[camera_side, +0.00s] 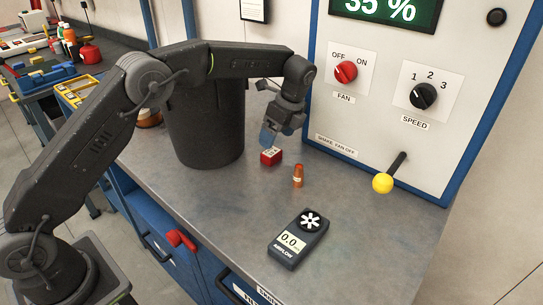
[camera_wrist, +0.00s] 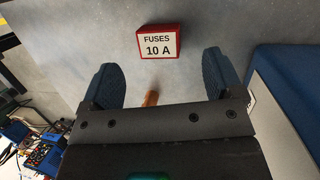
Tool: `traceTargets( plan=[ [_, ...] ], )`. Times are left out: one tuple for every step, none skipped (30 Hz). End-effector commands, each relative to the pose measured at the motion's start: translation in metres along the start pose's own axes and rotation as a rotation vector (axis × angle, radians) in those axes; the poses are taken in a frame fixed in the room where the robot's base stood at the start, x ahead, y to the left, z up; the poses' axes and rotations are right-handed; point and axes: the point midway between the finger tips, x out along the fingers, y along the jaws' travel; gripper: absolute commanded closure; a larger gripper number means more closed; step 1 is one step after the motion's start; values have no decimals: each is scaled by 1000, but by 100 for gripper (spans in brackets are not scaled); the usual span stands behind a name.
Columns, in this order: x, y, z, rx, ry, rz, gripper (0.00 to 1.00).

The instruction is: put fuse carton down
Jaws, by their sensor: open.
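The fuse carton (camera_side: 271,156) is a small red and white box standing on the grey bench top. In the wrist view the carton (camera_wrist: 158,43) shows its label "FUSES 10 A" and lies beyond the fingertips, between their lines. My gripper (camera_side: 270,137) is just above the carton in the side view, pointing down. In the wrist view my gripper (camera_wrist: 161,68) has its two blue fingers wide apart with nothing between the tips. The fingers do not touch the carton.
A small orange-brown bottle (camera_side: 298,175) stands right of the carton. An airflow meter (camera_side: 298,238) lies nearer the front. The control panel (camera_side: 390,120) with a yellow-knobbed lever (camera_side: 384,182) rises behind. A large dark cylinder (camera_side: 205,125) stands to the left. The right front bench is clear.

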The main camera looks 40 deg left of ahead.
Motion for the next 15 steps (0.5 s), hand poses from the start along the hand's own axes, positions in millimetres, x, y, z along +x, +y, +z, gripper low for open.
traceTargets(
  plan=[
    [2,0,0,-1,0,0,14],
    [4,0,0,0,0,0,14],
    [8,1,-1,0,-1,2,14],
    [12,1,-1,0,-1,2,14],
    [16,2,-2,0,-1,2,14],
    [23,2,-3,0,-1,3,14],
    [28,2,-4,0,-1,3,14],
    [32,3,-4,0,-1,4,14],
    [38,3,-4,-1,-1,3,14],
    [42,3,-4,-1,-1,3,14],
    [45,3,-4,-1,0,2,14],
    [48,3,-4,-1,0,1,14],
    [50,3,-4,-1,0,1,14],
    [52,3,-4,-1,0,1,14],
    [53,3,-4,-1,0,0,14]
  ],
)
